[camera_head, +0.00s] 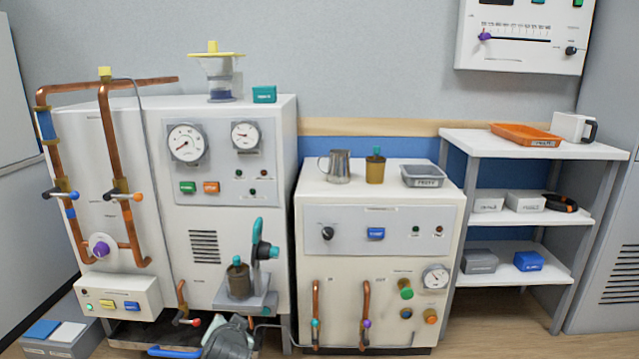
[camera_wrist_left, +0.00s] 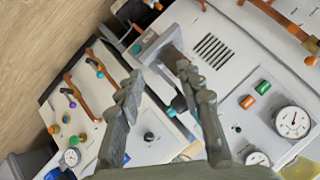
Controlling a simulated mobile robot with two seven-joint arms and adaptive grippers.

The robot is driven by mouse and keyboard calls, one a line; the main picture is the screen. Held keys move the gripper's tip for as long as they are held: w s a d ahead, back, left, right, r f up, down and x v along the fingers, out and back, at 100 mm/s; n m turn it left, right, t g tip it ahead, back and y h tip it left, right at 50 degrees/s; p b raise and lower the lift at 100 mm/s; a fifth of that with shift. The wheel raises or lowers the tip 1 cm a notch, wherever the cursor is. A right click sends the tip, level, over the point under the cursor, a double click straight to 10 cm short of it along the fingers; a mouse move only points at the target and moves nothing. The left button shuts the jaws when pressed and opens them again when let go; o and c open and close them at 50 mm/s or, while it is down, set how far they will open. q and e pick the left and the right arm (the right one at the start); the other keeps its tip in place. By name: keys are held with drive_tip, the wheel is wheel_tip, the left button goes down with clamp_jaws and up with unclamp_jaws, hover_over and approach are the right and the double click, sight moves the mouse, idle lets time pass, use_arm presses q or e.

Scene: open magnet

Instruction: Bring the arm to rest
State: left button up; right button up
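My left gripper (camera_wrist_left: 160,88) shows in the wrist view with its two grey fingers spread apart. Nothing is held between them. Past the fingertips, the fronts of the white machine (camera_wrist_left: 225,85) and the lower white cabinet (camera_wrist_left: 125,140) appear tilted, with some distance in between. In the head view, a dark grey shape (camera_head: 230,340) shows at the bottom edge below the small bracket; I cannot tell whether it is part of my arm. My right gripper is in neither view.
The white machine (camera_head: 220,270) with gauges and copper pipes stands left. The white cabinet (camera_head: 385,265) beside it carries a metal jug (camera_head: 338,167), a brown container (camera_head: 375,168) and a grey tray (camera_head: 423,176). An open shelf (camera_head: 480,143) stands right. A blue handle (camera_head: 172,351) lies low in front.

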use_arm(q)
drive_tip(key=s+a+f+n+g, duration=0.1)
drive_tip(key=s+f, duration=0.4)
drive_tip(key=s, duration=0.6)
drive_tip(key=s+a+f+n+g+h+p, duration=0.1)
drive_tip(key=s+a+f+g, duration=0.2)
drive_tip(key=s, duration=0.9)
drive_tip(key=s+a+f+n+g+h+p, duration=0.1)
drive_tip(key=s+a+f+g, duration=0.2)
drive_tip(key=s+f, duration=0.4)
drive_tip(key=s, duration=0.5)
drive_tip(key=shift+f, duration=0.15)
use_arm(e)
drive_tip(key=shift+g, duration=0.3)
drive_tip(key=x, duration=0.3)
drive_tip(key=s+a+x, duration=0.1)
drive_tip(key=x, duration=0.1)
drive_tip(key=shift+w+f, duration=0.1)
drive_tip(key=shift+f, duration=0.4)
